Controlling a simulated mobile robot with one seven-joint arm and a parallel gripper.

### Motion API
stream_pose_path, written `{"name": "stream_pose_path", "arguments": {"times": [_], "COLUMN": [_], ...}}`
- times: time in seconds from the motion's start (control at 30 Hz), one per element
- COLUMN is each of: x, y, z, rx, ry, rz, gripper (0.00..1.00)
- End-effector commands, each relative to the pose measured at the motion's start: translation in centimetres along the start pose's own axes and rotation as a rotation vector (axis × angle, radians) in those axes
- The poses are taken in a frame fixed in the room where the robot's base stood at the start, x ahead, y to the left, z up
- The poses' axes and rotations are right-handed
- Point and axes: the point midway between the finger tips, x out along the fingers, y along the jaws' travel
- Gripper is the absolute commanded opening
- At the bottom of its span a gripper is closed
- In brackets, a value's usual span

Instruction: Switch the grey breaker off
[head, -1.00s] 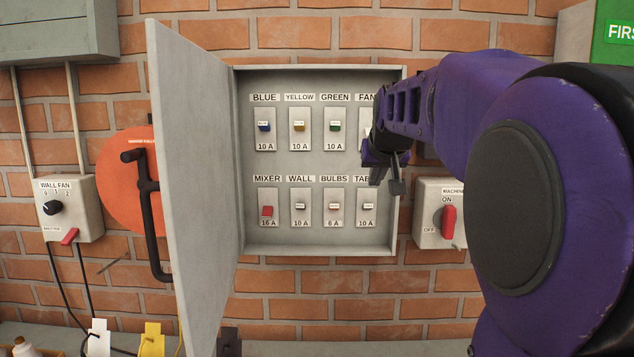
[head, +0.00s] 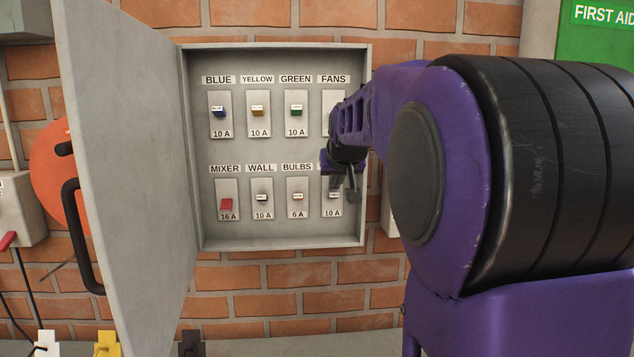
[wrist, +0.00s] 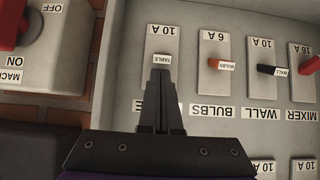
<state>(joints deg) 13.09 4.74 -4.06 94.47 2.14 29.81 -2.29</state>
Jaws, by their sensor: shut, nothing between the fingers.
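The open breaker box (head: 290,242) holds two rows of labelled breakers. No toggle is plainly grey to me. The TABLE breaker (head: 333,208), at the lower right, is partly covered by my gripper (head: 350,192). In the wrist view, which is upside down, my gripper (wrist: 161,75) is shut and empty, its tips right at the TABLE toggle (wrist: 162,61). I cannot tell whether they touch. The MIXER breaker (head: 227,203) has a red toggle. The WALL (head: 262,198) and BULBS (head: 297,198) breakers lie left of TABLE.
The box's grey door (head: 125,150) stands open on the left. In the wrist view, a machine switch box (wrist: 45,45) with a red handle is beside the breaker box. A green first-aid box (head: 603,40) hangs at the upper right.

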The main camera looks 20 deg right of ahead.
Motion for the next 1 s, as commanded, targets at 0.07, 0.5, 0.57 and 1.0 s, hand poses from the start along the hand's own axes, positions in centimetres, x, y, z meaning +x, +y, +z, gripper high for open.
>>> {"name": "stream_pose_path", "arguments": {"times": [0.07, 0.5, 0.57, 1.0], "x": [0.06, 0.0, 0.01, -0.05], "y": [0.0, 0.0, 0.0, 0.0], "z": [0.15, 0.6, 0.67, 1.07], "rx": [0.0, 0.0, 0.0, 0.0], "ry": [0.005, 0.074, 0.082, 0.133], "rz": [0.0, 0.0, 0.0, 0.0], "gripper": [0.0, 0.0, 0.0, 0.0]}}
